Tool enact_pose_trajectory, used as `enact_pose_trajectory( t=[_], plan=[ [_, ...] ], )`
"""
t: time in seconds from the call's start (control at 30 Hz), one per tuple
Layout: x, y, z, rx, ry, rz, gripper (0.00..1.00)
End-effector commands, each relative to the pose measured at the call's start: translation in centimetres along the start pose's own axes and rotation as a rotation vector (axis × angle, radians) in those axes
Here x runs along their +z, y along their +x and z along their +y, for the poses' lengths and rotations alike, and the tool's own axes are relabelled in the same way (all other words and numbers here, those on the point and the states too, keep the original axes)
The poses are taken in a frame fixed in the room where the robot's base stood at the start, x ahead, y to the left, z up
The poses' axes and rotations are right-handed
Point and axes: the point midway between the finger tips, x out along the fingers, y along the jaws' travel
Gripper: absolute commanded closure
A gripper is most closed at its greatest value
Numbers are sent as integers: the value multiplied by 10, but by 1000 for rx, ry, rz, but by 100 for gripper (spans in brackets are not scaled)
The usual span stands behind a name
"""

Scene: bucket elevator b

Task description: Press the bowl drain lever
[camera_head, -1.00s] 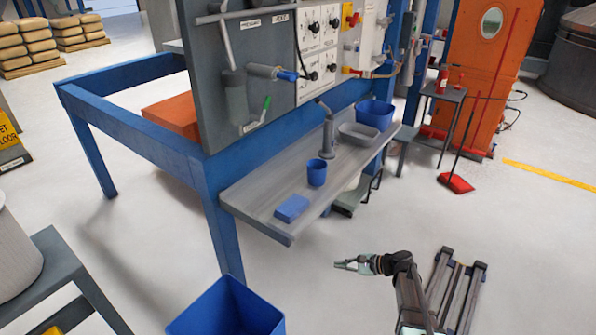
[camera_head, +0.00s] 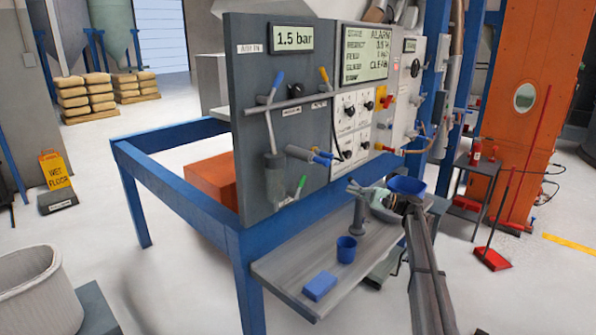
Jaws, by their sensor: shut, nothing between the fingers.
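The panel (camera_head: 250,120) carries a grey cylindrical bowl (camera_head: 275,178) low on its front. A small lever with a green handle (camera_head: 301,184) sticks out at the bowl's lower right; it looks like the bowl drain lever, tilted up to the right. My gripper (camera_head: 352,187) is shut and empty. In the picture it is to the right of the green lever at about the same height, apart from it, above the grey shelf. The link from the green handle to the bowl is too small to make out.
A blue bin (camera_head: 407,185) is behind my wrist.

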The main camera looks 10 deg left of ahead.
Motion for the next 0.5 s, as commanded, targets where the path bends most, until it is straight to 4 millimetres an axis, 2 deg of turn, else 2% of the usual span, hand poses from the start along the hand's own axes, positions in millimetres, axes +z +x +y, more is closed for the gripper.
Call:
enact_pose_trajectory(
  t=[0.03, 0.13, 0.5],
  plan=[
    [-2, 4, -9, 4, -19, -9, 100],
    [-1, 7, -14, 8, -41, -20, 100],
    [-1, 8, -13, 9, -47, -22, 100]
  ],
)
